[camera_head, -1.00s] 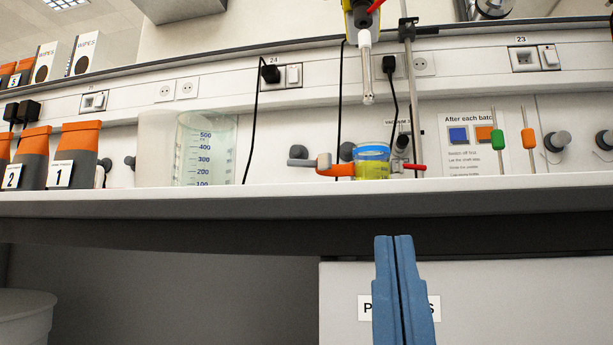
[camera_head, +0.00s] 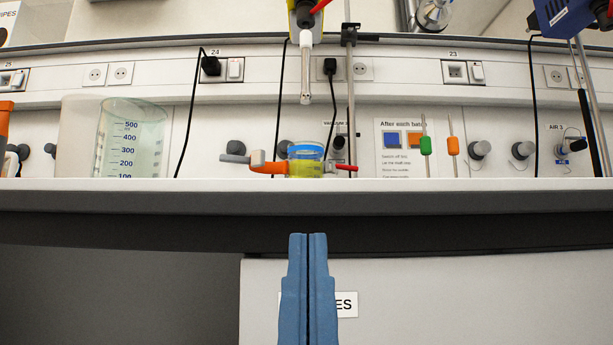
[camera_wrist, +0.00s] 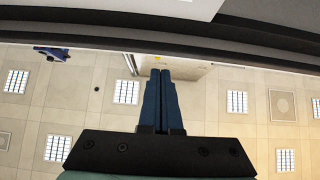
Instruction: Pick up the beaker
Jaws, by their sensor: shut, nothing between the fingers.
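A clear beaker (camera_head: 130,145) with blue graduation marks stands on the bench at left in the head view. A smaller glass vessel (camera_head: 305,163) with yellow liquid and a blue band stands near the middle, with an orange clamp (camera_head: 265,162) at it. My gripper (camera_head: 308,237) is shut and empty, below the bench edge, in front of the cabinet and under the small vessel in the picture. In the wrist view my gripper's blue fingers (camera_wrist: 161,75) are together, and neither vessel shows.
The white bench top's front edge (camera_head: 400,198) lies above my fingers in the picture. A probe (camera_head: 306,75) hangs over the small vessel beside a metal stand rod (camera_head: 350,110). Green (camera_head: 425,146) and orange (camera_head: 453,146) handled tools stand at right. A frosted container (camera_head: 75,140) stands behind the graduated beaker.

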